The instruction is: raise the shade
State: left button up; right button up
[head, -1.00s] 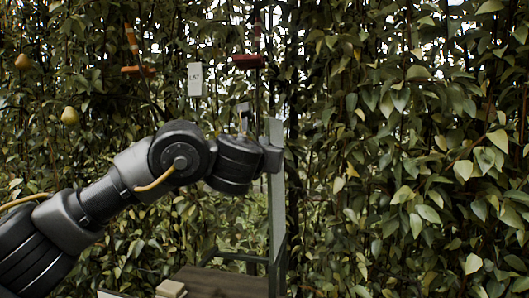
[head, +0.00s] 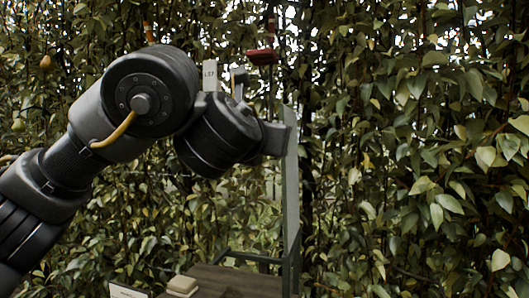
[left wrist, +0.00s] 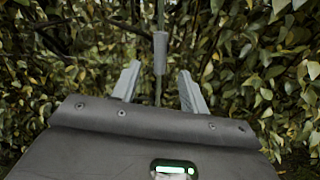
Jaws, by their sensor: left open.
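My left gripper (left wrist: 159,68) is open, with one pale finger on each side in the left wrist view. A grey cylindrical pull (left wrist: 160,52) hangs on a thin cord between and apparently just beyond the fingertips. I cannot tell whether it touches a finger. In the head view my left arm reaches across the middle, and its wrist hides the fingers and the pull. I cannot make out the shade itself in either view. My right gripper is not in view.
A red hanging piece (head: 262,57) and a white label card (head: 210,75) are beyond my wrist. A grey upright post (head: 291,200) stands close to the right of my wrist, above a dark wooden surface (head: 235,281). Pears (head: 46,62) hang at left; dense foliage fills the back.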

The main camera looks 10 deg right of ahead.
pick_arm(q)
jog(key=shift+s+a+b, duration=0.35)
jog(key=shift+s+a, duration=0.1)
jog(key=shift+s, duration=0.1)
jog(key=shift+f, duration=0.1)
